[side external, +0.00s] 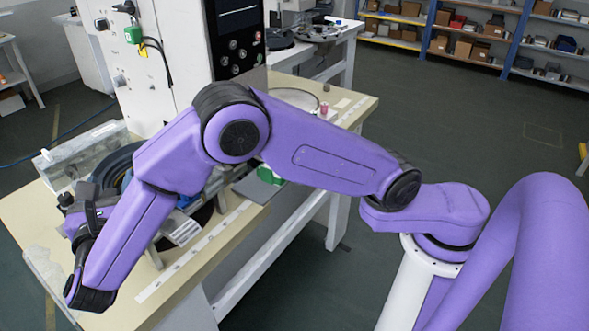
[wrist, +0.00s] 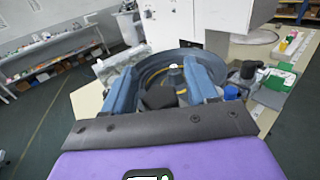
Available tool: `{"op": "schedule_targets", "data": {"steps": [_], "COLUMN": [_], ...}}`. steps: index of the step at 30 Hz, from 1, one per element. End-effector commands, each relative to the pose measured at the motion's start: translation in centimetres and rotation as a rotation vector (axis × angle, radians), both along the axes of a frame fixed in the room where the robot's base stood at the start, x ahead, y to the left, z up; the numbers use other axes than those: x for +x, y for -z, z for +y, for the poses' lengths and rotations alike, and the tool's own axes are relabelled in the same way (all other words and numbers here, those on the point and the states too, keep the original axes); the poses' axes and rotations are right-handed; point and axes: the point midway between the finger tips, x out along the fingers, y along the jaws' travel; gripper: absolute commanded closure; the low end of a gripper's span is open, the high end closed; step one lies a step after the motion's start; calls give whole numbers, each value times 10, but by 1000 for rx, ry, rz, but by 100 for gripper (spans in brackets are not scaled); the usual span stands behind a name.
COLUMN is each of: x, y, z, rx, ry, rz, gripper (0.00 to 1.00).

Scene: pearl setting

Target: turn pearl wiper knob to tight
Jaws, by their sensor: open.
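In the wrist view, my gripper (wrist: 166,78) is open, with one blue finger on each side and nothing clearly held between them. Beyond and between the fingers is a dark round bowl (wrist: 155,68) with a dark, pale-topped upright part (wrist: 175,76) near its middle. A black rounded part (wrist: 160,97) is nearer the wrist. To the right are a blue cap-like part (wrist: 231,92) and a dark grey knob-like part (wrist: 248,72). I cannot tell which one is the wiper knob, and no tight marking is readable. In the side view, my arm hides most of the bowl (side external: 118,160) and gripper.
The bowl is on a cream bench (side external: 30,212) beside a tall white cabinet (side external: 160,60) with a control panel. A clear box (side external: 85,150) is at the bowl's left. A green item (side external: 268,175) and a pink item (side external: 323,108) are farther right along the bench.

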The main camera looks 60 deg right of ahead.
Motion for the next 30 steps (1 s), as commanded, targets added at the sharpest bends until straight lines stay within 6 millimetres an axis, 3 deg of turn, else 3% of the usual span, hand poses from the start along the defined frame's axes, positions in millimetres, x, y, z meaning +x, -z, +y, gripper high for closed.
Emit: {"op": "schedule_targets", "data": {"steps": [25, 30], "x": [4, -29], "y": [0, 0], "z": [11, 13], "rx": [-1, 0], "ry": [-710, -706], "rz": [3, 2], "gripper": [42, 42]}}
